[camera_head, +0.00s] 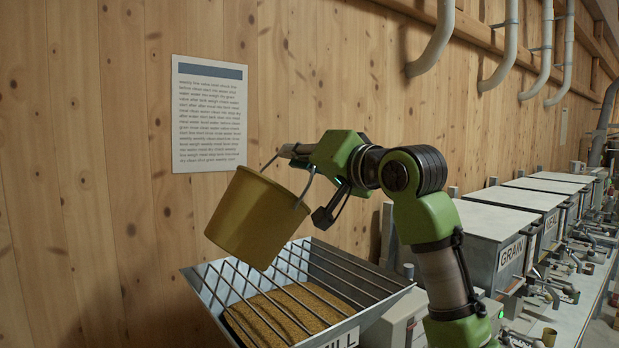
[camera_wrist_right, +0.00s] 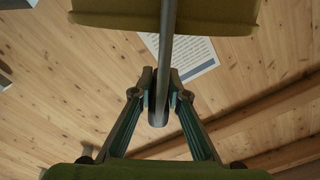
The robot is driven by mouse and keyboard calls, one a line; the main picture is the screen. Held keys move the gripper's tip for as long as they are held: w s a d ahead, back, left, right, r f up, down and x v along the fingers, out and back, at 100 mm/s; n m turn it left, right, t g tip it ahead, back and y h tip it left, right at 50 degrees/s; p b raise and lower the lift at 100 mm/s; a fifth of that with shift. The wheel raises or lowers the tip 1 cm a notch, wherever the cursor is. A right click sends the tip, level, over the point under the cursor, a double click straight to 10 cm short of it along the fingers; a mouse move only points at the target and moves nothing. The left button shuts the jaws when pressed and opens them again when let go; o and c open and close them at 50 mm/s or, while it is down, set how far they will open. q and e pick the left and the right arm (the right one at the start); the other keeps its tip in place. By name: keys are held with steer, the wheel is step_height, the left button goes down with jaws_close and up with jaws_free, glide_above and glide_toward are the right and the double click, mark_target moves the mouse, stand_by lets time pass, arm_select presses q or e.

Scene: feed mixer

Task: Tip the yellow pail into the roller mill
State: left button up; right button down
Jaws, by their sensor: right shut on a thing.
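The yellow pail (camera_head: 256,218) hangs tilted in the head view, above the back left part of the roller mill's hopper. Its grey bail handle (camera_wrist_right: 167,60) runs between the fingers of my right gripper (camera_wrist_right: 160,97) in the right wrist view. My right gripper (camera_head: 318,185) is shut on the handle, to the right of the pail. The mill hopper (camera_head: 365,318) is a grey metal box with a bar grate (camera_head: 335,262) on top and brown grain (camera_head: 290,312) under the bars. The inside of the pail is hidden. My left gripper is not in view.
A wooden wall with a printed notice (camera_head: 209,115) stands close behind the pail. Lidded grey bins (camera_head: 497,235), one marked GRAIN, line up to the right. Grey pipes (camera_head: 437,45) come down along the upper wall.

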steer(key=shift+s+a+r+n, duration=0.2)
steer(key=shift+a+r+n, duration=0.1)
steer(key=shift+r+n, duration=0.2)
steer(key=s+a+n, duration=0.1)
steer(key=n, duration=0.1)
steer(key=s+a+n, duration=0.1)
steer(key=a+n, duration=0.1)
steer(key=s+a+n, duration=0.1)
steer(key=n, duration=0.1)
steer(key=shift+s+a+r+n, duration=0.15)
steer(key=shift+a+r+n, duration=0.15)
steer(key=shift+n, duration=0.1)
steer(key=shift+d, duration=0.1)
steer(key=shift+r, duration=0.4)
